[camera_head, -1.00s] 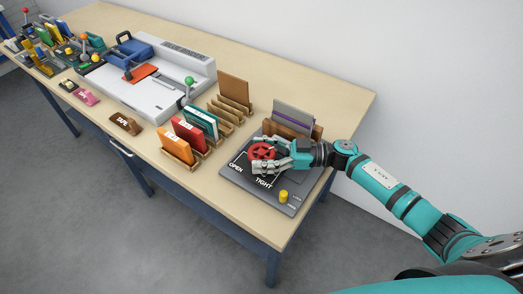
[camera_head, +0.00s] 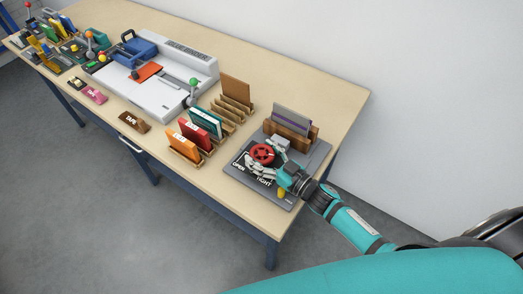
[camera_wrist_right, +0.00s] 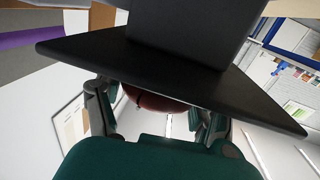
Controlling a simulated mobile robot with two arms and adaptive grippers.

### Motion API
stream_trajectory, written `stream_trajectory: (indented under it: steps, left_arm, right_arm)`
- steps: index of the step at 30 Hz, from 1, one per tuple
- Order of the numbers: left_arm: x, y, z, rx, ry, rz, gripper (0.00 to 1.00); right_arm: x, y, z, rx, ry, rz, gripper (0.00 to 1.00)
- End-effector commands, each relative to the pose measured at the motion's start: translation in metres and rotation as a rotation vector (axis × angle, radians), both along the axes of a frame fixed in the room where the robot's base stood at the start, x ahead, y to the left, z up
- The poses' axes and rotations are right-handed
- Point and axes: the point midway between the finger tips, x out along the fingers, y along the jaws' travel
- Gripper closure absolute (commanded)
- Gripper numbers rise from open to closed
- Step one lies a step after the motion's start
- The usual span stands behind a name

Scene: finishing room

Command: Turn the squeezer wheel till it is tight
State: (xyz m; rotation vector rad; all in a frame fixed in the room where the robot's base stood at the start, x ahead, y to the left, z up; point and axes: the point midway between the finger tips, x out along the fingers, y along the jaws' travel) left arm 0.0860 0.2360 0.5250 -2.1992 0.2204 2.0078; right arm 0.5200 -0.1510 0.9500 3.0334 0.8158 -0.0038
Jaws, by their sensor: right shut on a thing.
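The red squeezer wheel (camera_head: 262,154) sits on the dark grey base (camera_head: 240,178) at the right end of the bench, between the labels OPEN and TIGHT. My right gripper (camera_head: 264,158) is shut on the wheel, with its fingers around the rim from the lower right. In the right wrist view the two fingers (camera_wrist_right: 158,112) flank a dark reddish round part, mostly hidden by a dark plate (camera_wrist_right: 180,65). A grey and purple book block (camera_head: 292,118) stands upright between brown boards (camera_head: 288,138) behind the wheel. My left gripper is out of view.
Racks with orange, red and teal books (camera_head: 184,147) stand to the left. A white machine (camera_head: 160,85) is further left. The bench's front right corner (camera_head: 270,235) is clear.

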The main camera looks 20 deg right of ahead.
Motion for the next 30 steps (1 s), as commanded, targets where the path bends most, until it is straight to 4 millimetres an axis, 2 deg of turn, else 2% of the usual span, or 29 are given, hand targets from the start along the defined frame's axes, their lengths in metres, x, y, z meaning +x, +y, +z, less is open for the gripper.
stream_trajectory:
  steps: [8,21,22,27,30]
  left_arm:
    - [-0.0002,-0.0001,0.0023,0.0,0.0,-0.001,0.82]
    - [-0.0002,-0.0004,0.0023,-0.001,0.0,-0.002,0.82]
    - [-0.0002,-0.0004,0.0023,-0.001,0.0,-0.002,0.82]
    - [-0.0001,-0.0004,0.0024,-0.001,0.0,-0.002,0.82]
    - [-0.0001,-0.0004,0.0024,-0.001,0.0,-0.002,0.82]
  right_arm:
    - [-0.0004,-0.0003,-0.0005,-0.002,0.0,-0.07,0.63]
    - [-0.0004,-0.0008,-0.0007,-0.003,-0.001,-0.077,0.63]
    - [-0.0004,-0.0008,-0.0007,-0.002,0.0,-0.076,0.27]
    - [-0.0002,-0.0004,-0.0005,-0.002,-0.001,-0.076,0.07]
    - [-0.0003,-0.0002,-0.0003,-0.001,-0.001,-0.075,0.07]
